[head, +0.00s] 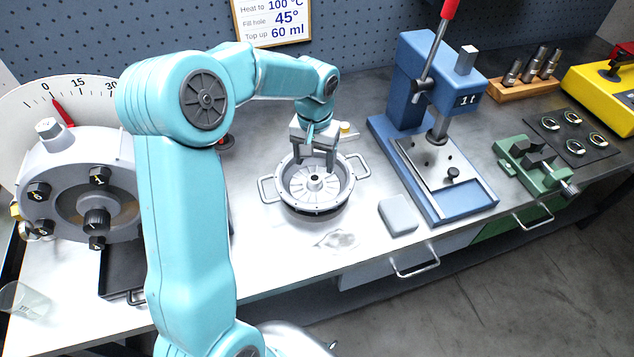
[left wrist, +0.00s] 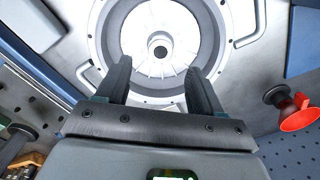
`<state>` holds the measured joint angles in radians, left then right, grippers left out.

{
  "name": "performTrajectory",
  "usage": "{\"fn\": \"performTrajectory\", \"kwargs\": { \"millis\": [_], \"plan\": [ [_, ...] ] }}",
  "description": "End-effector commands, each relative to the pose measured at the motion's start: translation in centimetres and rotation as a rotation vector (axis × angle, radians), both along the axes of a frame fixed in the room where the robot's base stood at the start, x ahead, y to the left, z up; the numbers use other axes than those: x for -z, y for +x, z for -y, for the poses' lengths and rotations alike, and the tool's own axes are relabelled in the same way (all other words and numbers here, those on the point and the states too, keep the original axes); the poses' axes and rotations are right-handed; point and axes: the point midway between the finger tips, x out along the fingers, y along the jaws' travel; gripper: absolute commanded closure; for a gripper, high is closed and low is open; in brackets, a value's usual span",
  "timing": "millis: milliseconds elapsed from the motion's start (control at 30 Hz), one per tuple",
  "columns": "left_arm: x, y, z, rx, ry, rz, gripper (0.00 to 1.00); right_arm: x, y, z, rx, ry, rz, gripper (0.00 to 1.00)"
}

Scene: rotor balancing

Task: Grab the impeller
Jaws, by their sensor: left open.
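The impeller (head: 315,186) is a pale finned disc with a dark hole in its central hub. It sits inside a round metal housing (head: 331,208) with a loop handle on each side, on the bench. The impeller also fills the top middle of the left wrist view (left wrist: 158,30). My left gripper (head: 319,168) is over the housing, pointing down, with its two fingers apart. In the left wrist view its fingers (left wrist: 159,78) stand on either side below the hub, with nothing between them. I cannot tell whether the fingertips touch the impeller. My right gripper is not in view.
A blue press (head: 415,110) stands right of the housing, with a grey block (head: 398,215) in front of it. A green vise (head: 530,160) is farther right. A grey machine with numbered knobs (head: 70,180) stands left. A glass beaker (head: 25,302) is at the left edge.

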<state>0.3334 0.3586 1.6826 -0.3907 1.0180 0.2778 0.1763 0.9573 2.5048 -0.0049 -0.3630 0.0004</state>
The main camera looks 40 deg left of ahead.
Motion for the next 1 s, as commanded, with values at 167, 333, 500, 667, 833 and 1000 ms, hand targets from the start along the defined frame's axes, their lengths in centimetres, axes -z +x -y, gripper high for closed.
{"fn": "performTrajectory", "kwargs": {
  "millis": [167, 333, 500, 667, 833, 1000],
  "plan": [
    [1.3, 0.0, 0.0, -0.001, 0.000, -0.003, 0.33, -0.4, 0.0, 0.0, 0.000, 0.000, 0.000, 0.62],
    [4.1, -0.1, 0.4, -0.001, -0.001, -0.004, 0.33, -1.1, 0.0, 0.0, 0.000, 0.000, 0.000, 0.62],
    [5.7, 0.1, 0.4, -0.001, 0.000, -0.001, 0.33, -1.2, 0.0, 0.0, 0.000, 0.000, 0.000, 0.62],
    [5.8, 0.2, 0.3, -0.001, 0.000, 0.001, 0.33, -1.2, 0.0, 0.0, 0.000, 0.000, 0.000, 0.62],
    [5.8, 0.2, 0.4, -0.001, 0.000, 0.001, 0.72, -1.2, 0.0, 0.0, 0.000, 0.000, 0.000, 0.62],
    [5.7, 0.2, 0.3, -0.001, 0.001, 0.002, 1.00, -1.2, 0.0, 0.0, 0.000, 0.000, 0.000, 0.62]
  ]
}}
